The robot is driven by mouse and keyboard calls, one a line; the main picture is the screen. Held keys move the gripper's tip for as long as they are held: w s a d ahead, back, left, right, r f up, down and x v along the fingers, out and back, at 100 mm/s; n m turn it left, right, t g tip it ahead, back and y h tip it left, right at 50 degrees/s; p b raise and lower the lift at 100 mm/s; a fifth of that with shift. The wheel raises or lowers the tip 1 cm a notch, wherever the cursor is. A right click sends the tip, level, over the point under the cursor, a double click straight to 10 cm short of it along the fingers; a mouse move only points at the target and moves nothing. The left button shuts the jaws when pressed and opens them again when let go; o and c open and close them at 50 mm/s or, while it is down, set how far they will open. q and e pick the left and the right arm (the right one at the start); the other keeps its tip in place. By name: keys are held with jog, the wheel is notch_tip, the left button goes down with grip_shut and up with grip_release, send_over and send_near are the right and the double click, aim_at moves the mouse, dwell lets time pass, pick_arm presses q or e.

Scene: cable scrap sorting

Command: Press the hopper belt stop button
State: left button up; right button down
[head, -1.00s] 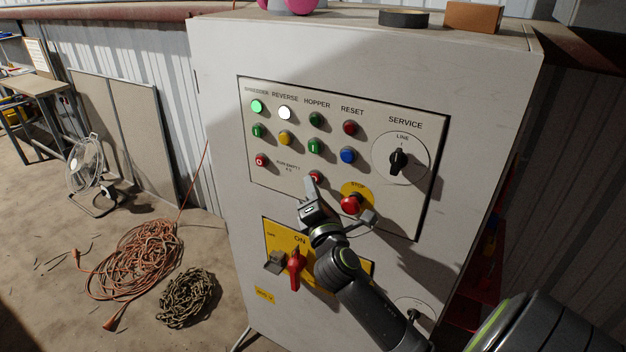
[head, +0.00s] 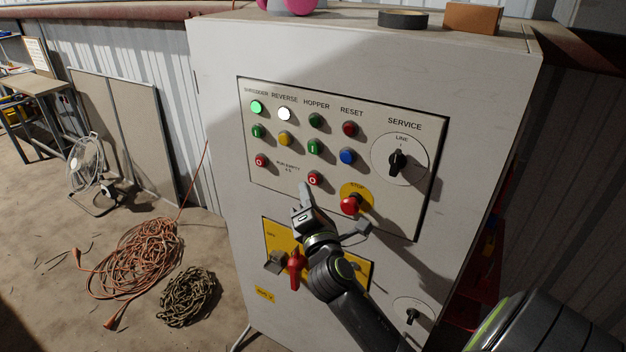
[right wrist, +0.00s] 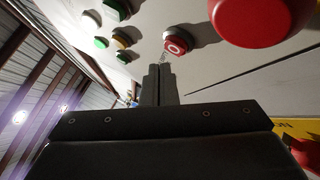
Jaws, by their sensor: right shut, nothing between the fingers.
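The hopper belt stop button (head: 314,178) is the small red button with a white O, lowest in the HOPPER column of the control panel (head: 220,86). It shows fully in the head view, and the right wrist view also shows it (right wrist: 176,46) just beyond the fingertips, slightly to their right. My right gripper (head: 304,187) is shut and empty, its fingertips just below and left of this button. A small gap seems to separate them from it. The green hopper button (head: 315,146) sits above, below a dark green lamp (head: 316,120). My left gripper is not in view.
A red emergency stop mushroom (head: 350,205) on a yellow plate is close to the right of my gripper. A red rotary handle (head: 296,265) is below it. Another red O button (head: 261,160) sits left. An orange cable coil (head: 150,258) lies on the floor.

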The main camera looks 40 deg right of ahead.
jog(key=a, duration=0.1)
jog(key=s+a, duration=0.1)
jog(key=a, duration=0.2)
jog(key=shift+s+a+p, duration=0.1)
jog(key=shift+s+p, duration=0.3)
dwell(0.5)
notch_tip(320, 180, down, 21)
jog(key=w+m+g+y, duration=0.1)
jog(key=m+g+y, duration=0.2)
jog(key=g, duration=0.1)
jog(key=s+f+m+g+y, duration=0.15)
jog(key=s+f, duration=0.25)
jog(key=f, duration=0.5)
jog(key=s+f+m+g+y, duration=0.1)
jog(key=s+f+m+g, duration=0.2)
jog(key=f, duration=0.6)
jog(key=s+f+m+g, duration=0.5)
jog(key=s+f+m, duration=0.2)
jog(key=s+f, duration=1.1)
jog(key=s+f+m+g, duration=0.2)
jog(key=s+m, duration=0.1)
jog(key=s, duration=0.6)
jog(key=s+f+m+g+y, duration=0.1)
jog(key=s+f+m+g, duration=0.1)
jog(key=s, duration=0.8)
jog(key=shift+s+a+f+m, duration=0.2)
jog(key=shift+a+f+m, duration=0.25)
jog(key=shift+f, duration=0.3)
